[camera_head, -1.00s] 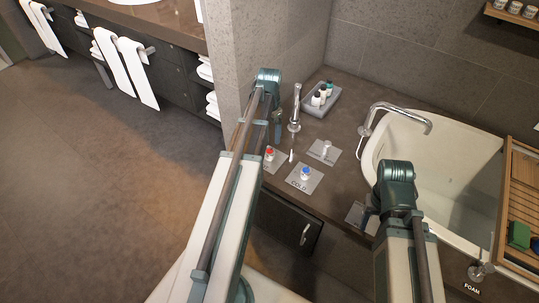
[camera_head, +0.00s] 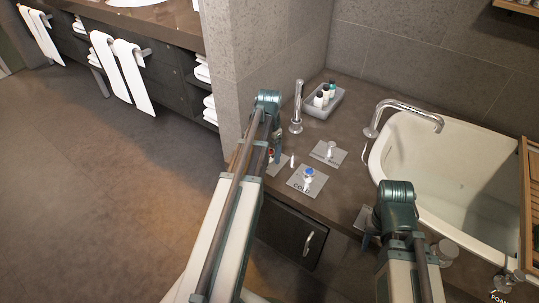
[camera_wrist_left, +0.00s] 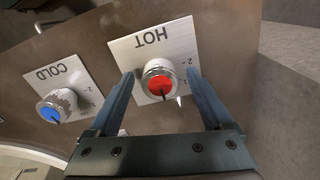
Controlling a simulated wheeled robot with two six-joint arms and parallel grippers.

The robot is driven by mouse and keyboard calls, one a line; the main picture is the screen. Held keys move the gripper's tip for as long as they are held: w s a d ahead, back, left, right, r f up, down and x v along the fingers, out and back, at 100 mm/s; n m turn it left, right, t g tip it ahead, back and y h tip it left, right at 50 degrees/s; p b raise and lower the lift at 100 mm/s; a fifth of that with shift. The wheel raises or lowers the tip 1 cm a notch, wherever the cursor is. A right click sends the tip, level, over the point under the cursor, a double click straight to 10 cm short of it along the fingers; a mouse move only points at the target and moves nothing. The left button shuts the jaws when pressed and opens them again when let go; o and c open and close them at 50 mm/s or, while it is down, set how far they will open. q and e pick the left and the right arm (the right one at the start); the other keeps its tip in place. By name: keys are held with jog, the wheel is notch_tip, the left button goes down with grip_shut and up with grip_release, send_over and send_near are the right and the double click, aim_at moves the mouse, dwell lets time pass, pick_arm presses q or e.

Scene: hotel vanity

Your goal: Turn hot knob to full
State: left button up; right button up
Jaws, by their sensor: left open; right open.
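The hot knob (camera_wrist_left: 159,82) is a silver dial with a red cap on a square plate (camera_wrist_left: 133,50) marked HOT. In the left wrist view it sits between my left gripper's two blue fingers, and its dark pointer mark faces the bottom of the picture. My left gripper (camera_head: 275,153) is open around the knob; I cannot tell whether either finger touches it. In the head view the gripper mostly hides the hot knob. My right gripper (camera_head: 366,222) is open near the counter's front edge, away from the hot knob.
The blue-capped cold knob (camera_head: 308,174) is close beside the hot plate, and it also shows in the left wrist view (camera_wrist_left: 58,105). A lever plate (camera_head: 328,152), a silver spout (camera_head: 297,108) and a tray of bottles (camera_head: 307,108) stand behind. The bathtub (camera_head: 400,135) is at right.

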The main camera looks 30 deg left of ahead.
pick_arm(q)
grip_shut()
dwell(0.3)
jog(key=shift+n, duration=0.4)
jog(key=n, duration=0.3)
jog(key=shift+n, duration=0.4)
jog(key=n, duration=0.4)
jog(key=shift+n, duration=0.3)
jog(key=n, duration=0.8)
jog(key=shift+n, duration=0.3)
